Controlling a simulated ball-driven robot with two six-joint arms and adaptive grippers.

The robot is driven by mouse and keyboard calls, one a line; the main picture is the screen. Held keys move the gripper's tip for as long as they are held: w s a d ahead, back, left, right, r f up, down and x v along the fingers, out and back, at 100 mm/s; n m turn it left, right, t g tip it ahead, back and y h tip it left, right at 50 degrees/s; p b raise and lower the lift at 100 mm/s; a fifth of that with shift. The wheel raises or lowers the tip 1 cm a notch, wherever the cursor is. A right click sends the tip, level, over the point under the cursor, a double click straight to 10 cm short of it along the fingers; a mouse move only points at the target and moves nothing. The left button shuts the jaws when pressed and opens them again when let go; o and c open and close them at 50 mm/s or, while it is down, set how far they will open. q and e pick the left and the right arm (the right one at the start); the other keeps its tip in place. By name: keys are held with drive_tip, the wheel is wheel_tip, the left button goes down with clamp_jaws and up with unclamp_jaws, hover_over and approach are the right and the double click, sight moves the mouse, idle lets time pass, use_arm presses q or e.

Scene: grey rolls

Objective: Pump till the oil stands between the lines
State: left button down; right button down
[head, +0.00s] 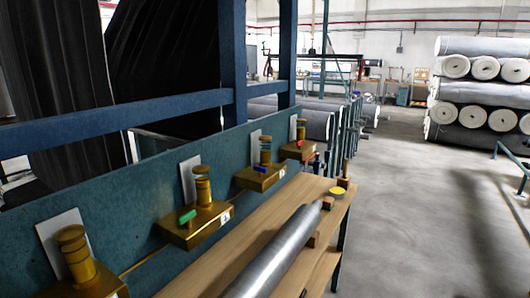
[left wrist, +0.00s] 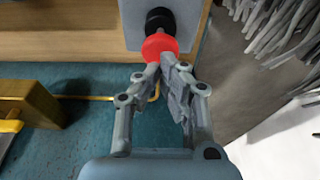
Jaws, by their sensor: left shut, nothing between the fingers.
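Several brass pump units line the teal panel in the head view. The nearest (head: 82,268) is cut by the bottom edge; another has a green lever (head: 187,215), one a blue lever (head: 259,168) and the far one a red lever (head: 300,143). I cannot make out any oil or level lines. In the left wrist view my left gripper (left wrist: 168,62) is shut and empty. Its fingertips are at a red round knob (left wrist: 159,46) on a black part (left wrist: 160,21); I cannot tell whether they touch. My right gripper is in neither view.
A wooden bench (head: 205,277) carries a long grey roll (head: 280,250) and a yellow-topped item (head: 337,191). A blue frame rail (head: 130,112) crosses above the panel (head: 145,220). White fabric rolls (head: 475,90) are stacked at the right. The floor (head: 425,220) between is open.

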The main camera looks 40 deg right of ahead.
use_arm(q)
drive_tip(key=shift+f, duration=0.1)
drive_tip(key=shift+f+b, duration=0.85)
drive_tip(key=shift+f, duration=1.7)
drive_tip(key=shift+r+p, duration=1.35)
drive_tip(key=shift+r, duration=2.85)
